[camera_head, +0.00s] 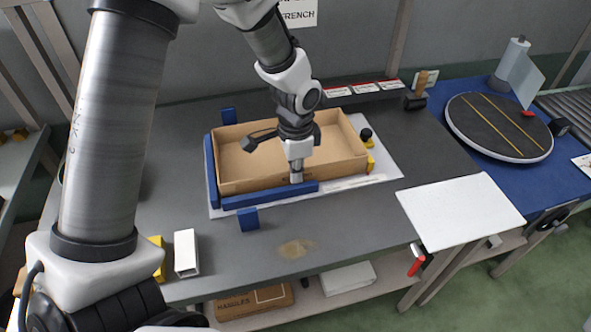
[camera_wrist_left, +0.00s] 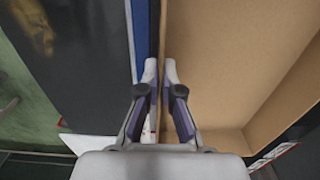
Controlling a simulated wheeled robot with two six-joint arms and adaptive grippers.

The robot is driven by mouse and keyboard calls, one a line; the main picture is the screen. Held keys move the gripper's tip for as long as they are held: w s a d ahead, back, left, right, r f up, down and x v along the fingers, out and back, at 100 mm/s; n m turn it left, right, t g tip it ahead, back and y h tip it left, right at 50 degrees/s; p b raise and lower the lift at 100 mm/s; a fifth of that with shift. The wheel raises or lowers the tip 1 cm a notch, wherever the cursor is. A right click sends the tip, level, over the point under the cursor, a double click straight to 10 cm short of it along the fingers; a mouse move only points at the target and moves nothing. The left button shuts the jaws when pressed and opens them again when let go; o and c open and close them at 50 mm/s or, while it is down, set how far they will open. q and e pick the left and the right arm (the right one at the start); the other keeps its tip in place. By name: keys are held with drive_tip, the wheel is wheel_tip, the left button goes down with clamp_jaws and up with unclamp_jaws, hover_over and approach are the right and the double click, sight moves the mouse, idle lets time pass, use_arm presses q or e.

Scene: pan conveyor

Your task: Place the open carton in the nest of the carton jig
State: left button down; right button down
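The open carton (camera_head: 240,170) is a brown, empty, shallow box in the middle of the dark table. It lies inside the carton jig, whose white base plate (camera_head: 375,145) shows around it. Blue rails (camera_head: 270,197) run close along its left and front sides, and yellow blocks stand at its right end. I cannot tell whether its bottom is flat on the plate. My left gripper (camera_head: 296,178) is at the carton's front wall. In the left wrist view its fingers (camera_wrist_left: 160,72) are close together, one each side of the wall (camera_wrist_left: 164,25). My right gripper is out of view.
A blue block (camera_head: 248,219) stands before the jig, another behind it. A white block (camera_head: 186,252) is at the front left. A white panel (camera_head: 460,210) lies at the right table edge. A round dark turntable (camera_head: 498,127) is at the far right. The table front is mostly clear.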

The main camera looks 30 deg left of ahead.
use_arm(q)
drive_tip(key=c, duration=1.3)
unclamp_jaws()
drive_tip(key=shift+f, duration=0.1)
wheel_tip(320, 180, up, 12)
drive_tip(key=shift+r+p, duration=0.15)
drive_tip(key=shift+p, duration=0.45)
